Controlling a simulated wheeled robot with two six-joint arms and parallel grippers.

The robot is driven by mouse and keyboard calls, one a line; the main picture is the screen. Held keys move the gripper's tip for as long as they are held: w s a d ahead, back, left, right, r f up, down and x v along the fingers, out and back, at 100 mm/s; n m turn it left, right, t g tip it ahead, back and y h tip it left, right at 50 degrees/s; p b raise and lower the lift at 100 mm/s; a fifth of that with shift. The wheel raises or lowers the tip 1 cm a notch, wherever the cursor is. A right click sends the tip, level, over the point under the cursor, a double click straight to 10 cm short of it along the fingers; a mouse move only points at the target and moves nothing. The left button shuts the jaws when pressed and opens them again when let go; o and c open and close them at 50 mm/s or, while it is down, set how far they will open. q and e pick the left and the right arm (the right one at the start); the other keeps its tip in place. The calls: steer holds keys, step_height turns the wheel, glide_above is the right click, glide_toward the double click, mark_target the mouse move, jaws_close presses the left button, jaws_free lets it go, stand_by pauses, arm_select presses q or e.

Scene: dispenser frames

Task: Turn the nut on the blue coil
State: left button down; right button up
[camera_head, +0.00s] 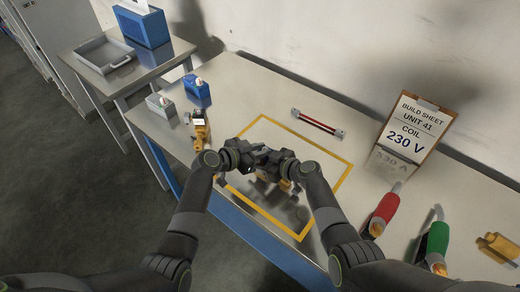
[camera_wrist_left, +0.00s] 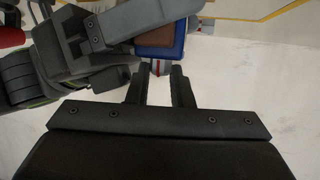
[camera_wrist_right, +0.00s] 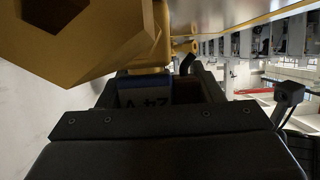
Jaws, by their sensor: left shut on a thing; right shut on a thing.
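The blue coil shows in the left wrist view (camera_wrist_left: 160,48) just beyond my left fingertips, and in the right wrist view (camera_wrist_right: 145,90) between my right fingers, with a label reading 24 V upside down. It sits at a brass valve body (camera_wrist_right: 110,35) that looms large in the right wrist view. My left gripper (camera_head: 262,157) is shut at the coil's end; the nut is hidden between its fingers (camera_wrist_left: 162,75). My right gripper (camera_head: 285,166) is shut on the coil. In the head view both grippers meet and mostly cover the coil; some brass (camera_head: 286,185) shows below.
Yellow tape (camera_head: 335,187) outlines the work area. A red rod (camera_head: 318,123) lies behind. A build sheet (camera_head: 408,130) reads coil 230 V. Another brass valve (camera_head: 200,128) and two small boxes (camera_head: 160,106) (camera_head: 197,91) stand left.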

arm_select(q)
steer(key=shift+s+n+t+y, duration=0.1)
steer(key=shift+n+t+y, duration=0.4)
steer(key=shift+n+t, duration=0.3)
steer(key=c, duration=1.6)
jaws_free()
steer(key=shift+o, duration=0.2)
steer(key=v, duration=1.2)
steer(key=shift+r, duration=0.1)
